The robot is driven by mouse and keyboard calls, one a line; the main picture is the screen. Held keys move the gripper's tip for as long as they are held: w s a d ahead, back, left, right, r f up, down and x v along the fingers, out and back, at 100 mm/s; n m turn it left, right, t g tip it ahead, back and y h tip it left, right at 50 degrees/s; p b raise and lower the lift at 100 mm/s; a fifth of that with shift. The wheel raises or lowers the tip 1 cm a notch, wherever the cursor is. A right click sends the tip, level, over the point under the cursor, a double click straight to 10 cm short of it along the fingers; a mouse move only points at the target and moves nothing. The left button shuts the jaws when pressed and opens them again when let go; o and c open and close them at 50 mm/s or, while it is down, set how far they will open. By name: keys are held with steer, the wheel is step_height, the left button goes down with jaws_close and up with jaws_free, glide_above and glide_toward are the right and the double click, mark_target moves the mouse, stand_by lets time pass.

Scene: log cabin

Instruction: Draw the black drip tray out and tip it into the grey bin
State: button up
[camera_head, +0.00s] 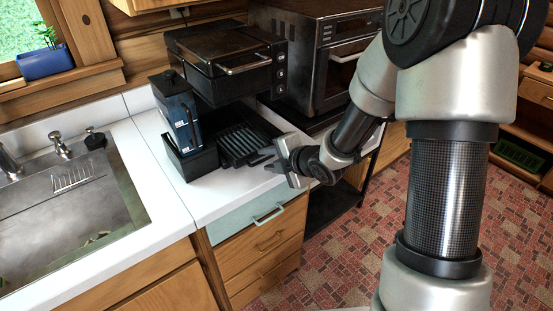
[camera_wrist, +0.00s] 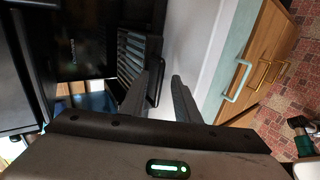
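The black drip tray (camera_head: 240,143) is ribbed and lies on the white counter below a black grill-like appliance (camera_head: 228,62). Its front part shows and its rear is hidden under the appliance. In the wrist view its ribs (camera_wrist: 130,55) and a dark loop handle at its front edge show left of centre. My gripper (camera_head: 266,161) is just in front of the tray's front right corner, low over the counter. In the wrist view the two fingers (camera_wrist: 168,72) are apart with nothing between them; the left finger overlaps the handle, and contact cannot be told. I cannot make out a grey bin.
A black box (camera_head: 192,163) with a dark blue carton (camera_head: 178,115) stands close left of the tray. A larger oven (camera_head: 325,60) is at the back right. A sink (camera_head: 65,205) is at left. A pale green drawer (camera_head: 258,215) lies below the counter edge; tiled floor is open at right.

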steer(key=b+v, duration=0.3)
steer(key=v, duration=1.4)
steer(key=shift+s+r, duration=0.15)
